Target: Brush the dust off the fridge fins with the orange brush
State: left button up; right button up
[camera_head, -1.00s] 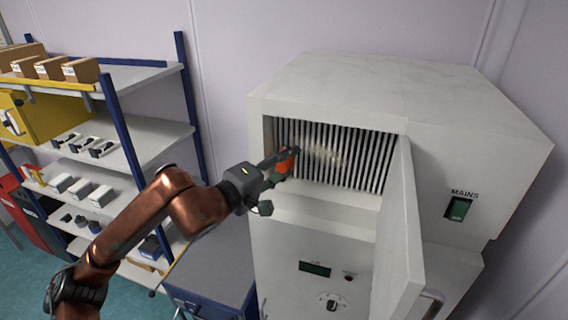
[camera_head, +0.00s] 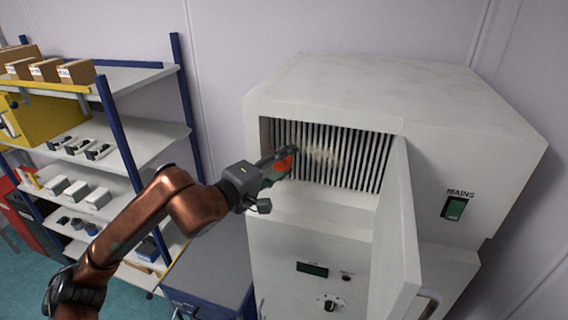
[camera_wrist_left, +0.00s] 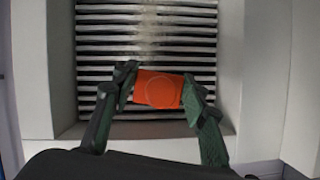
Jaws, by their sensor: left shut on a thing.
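My left gripper (camera_head: 276,168) reaches into the open compartment of the white cabinet from its left side. It is shut on the orange brush (camera_head: 284,162), and the brush also shows between its fingers in the left wrist view (camera_wrist_left: 158,89). The brush is in front of the fridge fins (camera_head: 360,165), at their left part; its bristles are hidden, so I cannot tell whether it touches them. A pale patch of dust (camera_head: 322,155) lies on the fins, right of the brush; it shows at the top in the left wrist view (camera_wrist_left: 150,30). My right gripper is not in view.
The cabinet door (camera_head: 398,235) stands open at the right of the compartment. A shelf rack (camera_head: 150,140) with boxes stands at the left. A dark blue-grey cabinet (camera_head: 212,275) stands below my arm.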

pick_arm(q)
jog(key=shift+w+d, duration=0.25)
jog(key=shift+w, duration=0.45)
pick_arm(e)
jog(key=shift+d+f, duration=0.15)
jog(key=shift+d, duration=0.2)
